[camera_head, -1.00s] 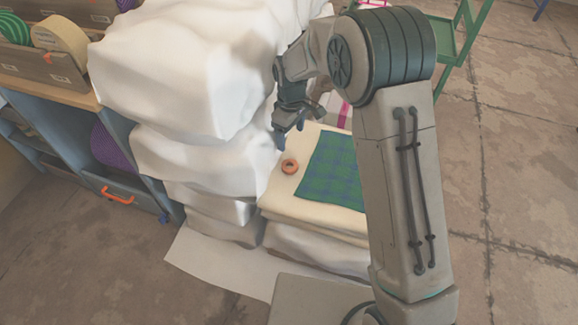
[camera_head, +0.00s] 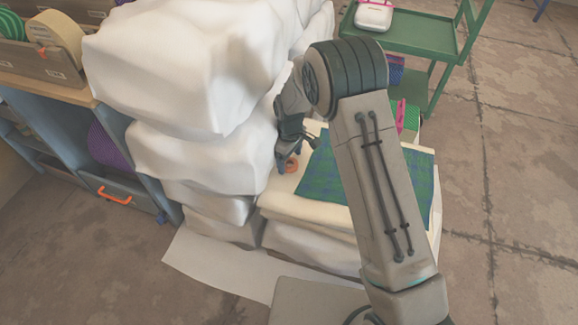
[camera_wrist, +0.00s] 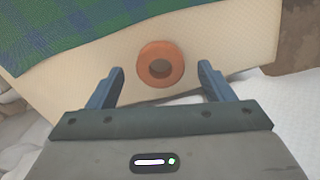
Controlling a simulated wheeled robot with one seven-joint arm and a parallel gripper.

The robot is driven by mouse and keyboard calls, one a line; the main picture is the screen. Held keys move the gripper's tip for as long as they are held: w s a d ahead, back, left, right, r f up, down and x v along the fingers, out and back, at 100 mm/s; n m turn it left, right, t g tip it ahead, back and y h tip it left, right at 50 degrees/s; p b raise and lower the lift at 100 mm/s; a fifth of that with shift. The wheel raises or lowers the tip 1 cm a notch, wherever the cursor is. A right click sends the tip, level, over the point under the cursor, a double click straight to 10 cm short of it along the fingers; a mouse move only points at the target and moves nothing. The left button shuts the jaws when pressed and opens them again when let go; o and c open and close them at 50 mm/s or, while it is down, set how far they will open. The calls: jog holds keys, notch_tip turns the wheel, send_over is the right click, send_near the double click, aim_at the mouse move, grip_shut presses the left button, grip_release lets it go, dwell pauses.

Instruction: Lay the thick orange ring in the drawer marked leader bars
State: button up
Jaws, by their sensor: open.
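The thick orange ring (camera_head: 291,166) lies flat on a cream folded stack, beside a blue-green plaid cloth; it also shows in the wrist view (camera_wrist: 146,69). My gripper (camera_head: 287,166) is at the ring, its fingers partly in front of it in the head view. In the wrist view, my gripper (camera_wrist: 161,82) is open, with the ring just beyond and between its two blue fingertips, and nothing held. A drawer with an orange handle (camera_head: 114,196) is shut low in the blue cabinet at left; I cannot read any marking on it.
Tall white wrapped stacks (camera_head: 180,80) stand close to the left of my arm, between it and the blue cabinet (camera_head: 60,125). The plaid cloth (camera_head: 417,185) covers the right of the cream stack (camera_head: 310,213). A green cart (camera_head: 425,40) stands behind at right.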

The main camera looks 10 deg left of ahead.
jog(key=shift+f, duration=0.8)
jog(key=shift+r, duration=0.1)
jog(key=shift+c, duration=0.3)
jog(key=c, duration=1.1)
jog(key=shift+r, duration=0.1)
jog(key=shift+c, duration=0.2)
